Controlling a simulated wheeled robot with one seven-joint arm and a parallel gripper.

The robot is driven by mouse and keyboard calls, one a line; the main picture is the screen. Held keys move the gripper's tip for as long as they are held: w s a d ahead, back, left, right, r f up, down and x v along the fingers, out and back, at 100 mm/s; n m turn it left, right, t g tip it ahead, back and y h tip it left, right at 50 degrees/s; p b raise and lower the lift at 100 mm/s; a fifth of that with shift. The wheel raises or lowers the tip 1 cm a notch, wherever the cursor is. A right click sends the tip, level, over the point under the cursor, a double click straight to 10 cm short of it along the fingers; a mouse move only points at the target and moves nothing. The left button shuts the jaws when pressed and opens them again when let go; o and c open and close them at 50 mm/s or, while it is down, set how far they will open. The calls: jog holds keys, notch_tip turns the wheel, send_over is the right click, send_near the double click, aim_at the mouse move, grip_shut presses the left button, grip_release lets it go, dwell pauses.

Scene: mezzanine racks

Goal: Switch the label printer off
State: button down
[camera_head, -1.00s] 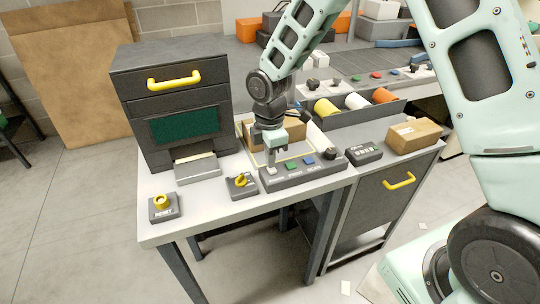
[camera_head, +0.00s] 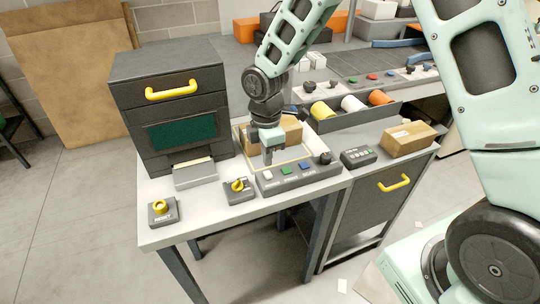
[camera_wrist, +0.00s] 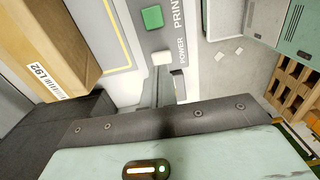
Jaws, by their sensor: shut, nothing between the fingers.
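A low dark grey control panel (camera_head: 310,178) lies along the front of the white table, with white, green and blue buttons and a black knob. Its white button (camera_head: 267,175) is at the left end; in the wrist view this white button (camera_wrist: 162,58) sits beside the word POWER, with the green button (camera_wrist: 152,17) beside PRINT. A dark cabinet-like machine (camera_head: 172,110) with a green screen and yellow handle stands at the left. My gripper (camera_head: 268,162) is shut and empty, pointing down just behind the white button. In the wrist view, my gripper (camera_wrist: 165,92) is close to that button; contact cannot be told.
A yellow rotary switch (camera_head: 238,187) and a yellow RESET knob (camera_head: 162,208) sit left of the panel. A tray holding a cardboard box (camera_head: 288,130) is behind it. A small grey keypad (camera_head: 358,157) and another box (camera_head: 408,138) are at right.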

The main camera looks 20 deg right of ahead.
aim_at(265, 171)
notch_tip(265, 171, up, 11)
jog(key=w+b, duration=0.1)
jog(key=shift+w, duration=0.35)
jog(key=s+a+r+m, duration=0.1)
jog(key=s+m, duration=0.4)
jog(key=s, duration=0.8)
jog(key=s+a+r+m, duration=0.1)
jog(key=s+a+m, duration=0.2)
jog(key=s, duration=1.1)
jog(key=shift+s+a+r+m+y, duration=0.3)
jog(key=shift+a+m, duration=0.1)
jog(key=shift+m, duration=0.7)
